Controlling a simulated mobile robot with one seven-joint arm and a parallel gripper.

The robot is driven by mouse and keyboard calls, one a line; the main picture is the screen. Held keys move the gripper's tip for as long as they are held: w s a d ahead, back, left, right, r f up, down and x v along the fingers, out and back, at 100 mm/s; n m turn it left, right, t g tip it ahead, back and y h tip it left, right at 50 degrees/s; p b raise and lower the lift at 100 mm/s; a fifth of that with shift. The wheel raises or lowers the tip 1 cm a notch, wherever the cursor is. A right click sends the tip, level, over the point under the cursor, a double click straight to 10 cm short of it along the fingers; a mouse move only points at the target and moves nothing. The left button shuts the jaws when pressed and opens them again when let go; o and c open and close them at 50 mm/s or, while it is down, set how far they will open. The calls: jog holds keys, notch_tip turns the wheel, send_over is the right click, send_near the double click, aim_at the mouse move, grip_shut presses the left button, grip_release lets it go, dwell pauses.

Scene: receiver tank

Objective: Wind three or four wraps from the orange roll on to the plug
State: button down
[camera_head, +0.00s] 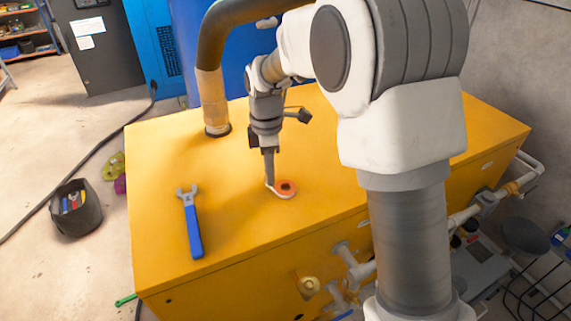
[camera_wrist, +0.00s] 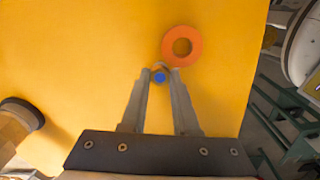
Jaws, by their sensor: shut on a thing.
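The orange roll (camera_head: 293,188) is a flat ring with an open centre and a pale lower edge, on the yellow tank top. It also shows in the wrist view (camera_wrist: 196,47), just beyond and right of my fingertips. My gripper (camera_head: 269,183) points down beside the roll's left side. In the wrist view my gripper (camera_wrist: 160,72) is shut on a small round piece with a blue centre, which looks like the plug (camera_wrist: 159,77). In the head view the plug cannot be made out at the fingertips. I cannot tell whether roll and plug touch.
A blue-handled wrench (camera_head: 194,230) lies on the yellow tank (camera_head: 160,165), to the left. A thick pipe (camera_head: 211,95) rises from the tank's back. A dark tool bucket (camera_head: 76,210) stands on the floor. The tank top around the roll is otherwise clear.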

jog(key=s, duration=0.2)
jog(key=s+d+b, duration=0.1)
jog(key=s, duration=0.2)
jog(key=shift+s+d+f, duration=0.1)
jog(key=shift+s+d, duration=0.1)
jog(key=shift+s, duration=0.05)
jog(key=d, duration=0.5)
jog(key=shift+w+d, duration=0.15)
jog(key=shift+w, duration=0.1)
notch_tip(320, 180, up, 5)
jog(key=p, duration=0.3)
jog(key=shift+s+f+p, duration=0.1)
jog(key=shift+p, duration=0.3)
jog(key=shift+r+p, duration=0.55)
jog(key=shift+r, duration=0.15)
